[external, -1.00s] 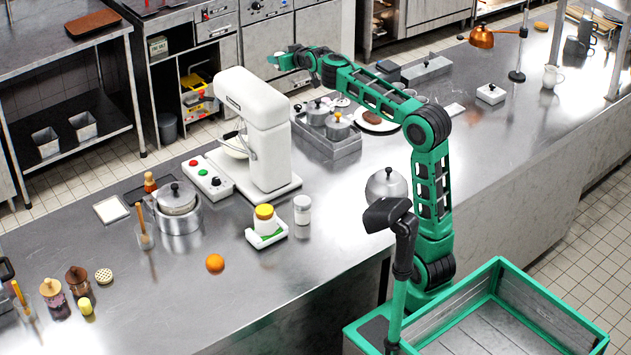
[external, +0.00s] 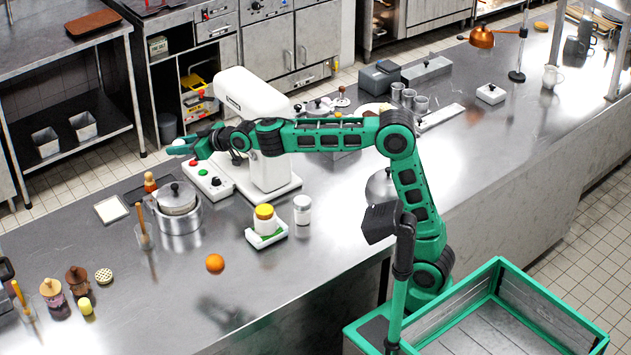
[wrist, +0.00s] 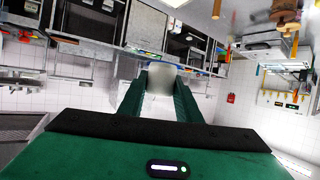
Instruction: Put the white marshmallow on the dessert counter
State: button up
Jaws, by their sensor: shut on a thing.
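My gripper (external: 172,151) is shut and held in the air above the far side of the long metal counter (external: 120,215), left of the white mixer. A pale, rounded white thing, seemingly the white marshmallow (wrist: 162,78), sits between the green fingertips in the wrist view. Only a small pale part of it shows in the external view, at the gripper's tip. My gripper is raised, with the item apart from the counter top. No label shows which part of the counter is for desserts.
The white mixer (external: 255,105) stands beside my arm. A button box (external: 207,180), a lidded pot (external: 178,205) and a white square plate (external: 111,209) lie near the gripper. An orange (external: 215,263) is nearer the front. The counter between the orange and the pot is bare.

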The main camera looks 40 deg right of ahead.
jog(key=s+a+f+n+g+y, duration=0.1)
jog(key=s+a+f+n+y, duration=0.1)
jog(key=s+a+f, duration=0.45)
jog(key=s+a+f+n+g+y, duration=0.15)
jog(key=s+a+f, duration=0.25)
jog(key=s+a, duration=0.55)
jog(key=s+a+f+n+g+y, duration=0.1)
jog(key=s+a+f+n+g, duration=0.1)
jog(key=s+a+f, duration=0.65)
jog(key=s+a+f+n+g+y, duration=0.25)
jog(key=s+a, duration=0.25)
jog(key=s, duration=0.6)
send_over(156, 315)
jog(key=shift+h, duration=0.4)
notch_tip(156, 315, down, 7)
jog(key=shift+s+r, duration=0.1)
jog(key=shift+r, duration=0.1)
jog(key=shift+f, duration=2)
jog(key=shift+f, duration=0.15)
jog(key=o, duration=0.6)
jog(key=shift+o, duration=0.2)
